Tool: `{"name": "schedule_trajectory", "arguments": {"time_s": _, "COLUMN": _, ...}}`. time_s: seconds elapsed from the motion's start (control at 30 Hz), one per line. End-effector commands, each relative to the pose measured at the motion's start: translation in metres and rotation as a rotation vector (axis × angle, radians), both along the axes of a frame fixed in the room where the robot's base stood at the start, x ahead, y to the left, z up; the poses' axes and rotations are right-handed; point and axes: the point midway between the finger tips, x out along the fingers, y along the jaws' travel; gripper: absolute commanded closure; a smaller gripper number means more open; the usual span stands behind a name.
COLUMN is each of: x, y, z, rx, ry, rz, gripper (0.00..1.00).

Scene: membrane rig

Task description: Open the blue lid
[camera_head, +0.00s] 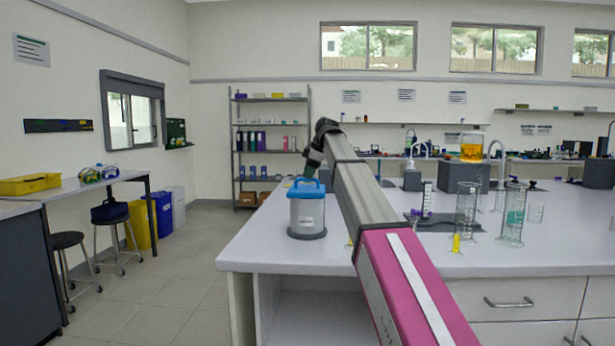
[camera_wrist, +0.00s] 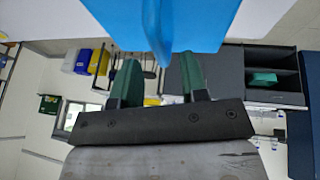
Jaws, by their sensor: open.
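The blue lid (camera_head: 306,192) sits on a clear and grey cylindrical container (camera_head: 307,216), upright near the left edge of the white bench. The lid has a raised blue handle (camera_head: 306,182). My gripper (camera_head: 310,169) is just above and behind the handle in the head view, partly hidden. In the wrist view my gripper (camera_wrist: 158,60) shows two green fingers set apart. The blue lid (camera_wrist: 185,22) fills the top middle there, and its handle (camera_wrist: 156,38) reaches down to between the fingertips. I cannot tell whether a finger touches it.
The white bench (camera_head: 262,243) carries glass cylinders (camera_head: 467,207), a small yellow item (camera_head: 456,243) and a dark mat to the right of my arm. A beaker of orange liquid (camera_head: 472,148) stands further back.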

Motion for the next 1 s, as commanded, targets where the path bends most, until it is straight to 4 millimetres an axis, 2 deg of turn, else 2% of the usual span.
{"name": "schedule_trajectory", "arguments": {"time_s": 0.2, "x": 0.003, "y": 0.006, "z": -0.014, "rx": 0.0, "ry": -0.001, "rz": 0.0, "gripper": 0.6}}
{"name": "schedule_trajectory", "arguments": {"time_s": 0.5, "x": 0.003, "y": 0.007, "z": -0.015, "rx": 0.0, "ry": -0.001, "rz": 0.0, "gripper": 0.6}}
{"name": "schedule_trajectory", "arguments": {"time_s": 0.57, "x": 0.003, "y": 0.006, "z": -0.015, "rx": 0.0, "ry": -0.001, "rz": 0.0, "gripper": 0.79}}
{"name": "schedule_trajectory", "arguments": {"time_s": 0.6, "x": 0.003, "y": 0.007, "z": -0.015, "rx": 0.0, "ry": -0.001, "rz": 0.0, "gripper": 0.92}}
{"name": "schedule_trajectory", "arguments": {"time_s": 0.63, "x": 0.003, "y": 0.007, "z": -0.015, "rx": 0.0, "ry": -0.001, "rz": 0.0, "gripper": 1.0}}
{"name": "schedule_trajectory", "arguments": {"time_s": 0.87, "x": 0.003, "y": 0.008, "z": -0.015, "rx": 0.0, "ry": -0.001, "rz": 0.0, "gripper": 1.0}}
{"name": "schedule_trajectory", "arguments": {"time_s": 1.0, "x": 0.004, "y": 0.018, "z": -0.012, "rx": 0.001, "ry": -0.001, "rz": 0.001, "gripper": 1.0}}
